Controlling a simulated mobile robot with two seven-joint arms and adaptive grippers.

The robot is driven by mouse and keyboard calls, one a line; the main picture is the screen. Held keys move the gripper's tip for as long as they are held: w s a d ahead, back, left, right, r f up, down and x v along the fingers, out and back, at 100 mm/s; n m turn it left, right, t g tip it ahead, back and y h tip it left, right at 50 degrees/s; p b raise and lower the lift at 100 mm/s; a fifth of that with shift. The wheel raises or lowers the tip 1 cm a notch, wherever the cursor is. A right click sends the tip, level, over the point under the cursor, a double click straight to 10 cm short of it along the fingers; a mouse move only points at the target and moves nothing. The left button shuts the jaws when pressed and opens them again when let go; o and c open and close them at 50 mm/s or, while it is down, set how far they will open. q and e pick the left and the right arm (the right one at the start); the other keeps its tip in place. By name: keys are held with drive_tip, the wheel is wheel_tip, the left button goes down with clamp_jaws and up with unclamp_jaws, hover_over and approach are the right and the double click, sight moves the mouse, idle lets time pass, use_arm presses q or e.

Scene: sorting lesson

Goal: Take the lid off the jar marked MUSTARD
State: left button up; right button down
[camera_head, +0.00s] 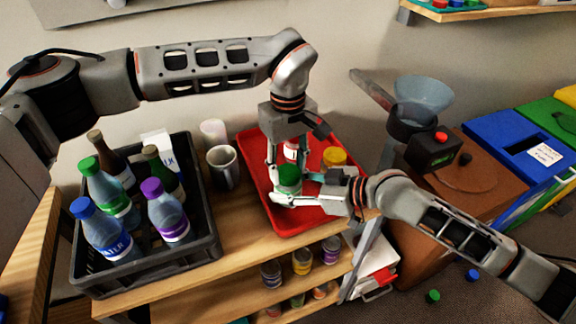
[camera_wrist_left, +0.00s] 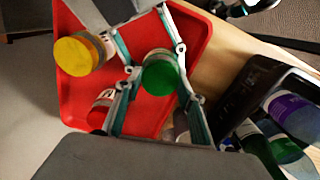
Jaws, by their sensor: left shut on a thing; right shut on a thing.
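A jar with a green lid (camera_head: 289,174) stands at the front part of the red tray (camera_head: 262,165); its label cannot be read. My left gripper (camera_head: 288,164) reaches down from above and is shut on the green lid, which also shows in the left wrist view (camera_wrist_left: 161,73). My right gripper (camera_head: 291,195) comes in from the right and is shut on the jar below the lid; its fingers hide most of the body. A yellow-lidded jar (camera_head: 334,156) and a red jar (camera_head: 291,149) are behind. I cannot tell which jar is marked MUSTARD.
A dark crate (camera_head: 150,276) with several bottles stands left of the tray. Two cups, one grey (camera_head: 223,167), one pale (camera_head: 214,131), stand between. A grinder-like machine (camera_head: 425,135) is to the right. More jars (camera_head: 302,261) sit on the shelf below.

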use_arm(q)
drive_tip(key=n, duration=1.3)
drive_tip(key=shift+n, duration=0.4)
drive_tip(key=n, duration=1.7)
drive_tip(key=shift+n, duration=0.3)
drive_tip(key=n, duration=0.5)
drive_tip(key=shift+r, duration=0.1)
drive_tip(key=n, duration=0.5)
drive_tip(key=shift+n, duration=0.3)
drive_tip(key=n, duration=0.5)
drive_tip(key=shift+n, duration=0.4)
